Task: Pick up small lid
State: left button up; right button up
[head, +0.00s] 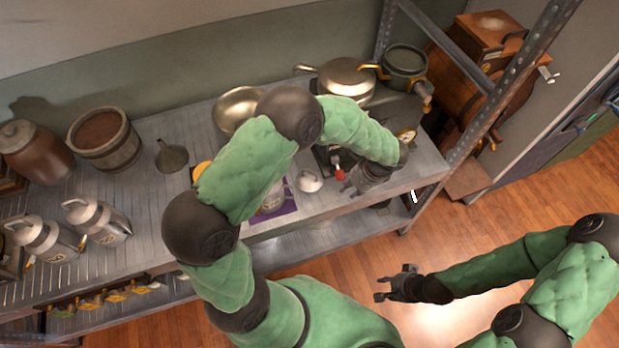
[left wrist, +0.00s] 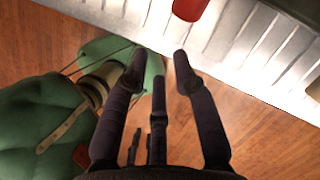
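A small pale, rounded piece (head: 310,182), which looks like the small lid, lies on the metal shelf top (head: 330,203) near its front edge. A red-ended object (head: 340,174) is just right of it; a red piece also shows at the top of the left wrist view (left wrist: 190,8). My left gripper (head: 352,186) hangs by the shelf's front edge, right of the pale piece. In the left wrist view its fingers (left wrist: 159,62) are spread with nothing between them. My right gripper (head: 380,287) is open and empty over the wood floor.
A brass bowl (head: 235,108), a lidded pan (head: 346,78) and a dark pot (head: 404,66) stand at the back. Milk cans (head: 97,222), a wooden bucket (head: 104,138) and a funnel (head: 171,156) are at left. A metal upright (head: 497,95) bounds the right end.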

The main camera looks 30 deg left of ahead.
pick_arm(q)
jog(key=r, duration=0.1)
jog(key=b, duration=0.2)
send_near(309, 177)
jog(key=shift+s+a+f+y, duration=0.4)
jog(key=shift+s+a+f, duration=0.15)
jog(key=shift+f, duration=0.1)
jog(key=b+x, duration=0.2)
jog(key=x, duration=0.3)
jog(key=shift+d, duration=0.1)
grip_shut()
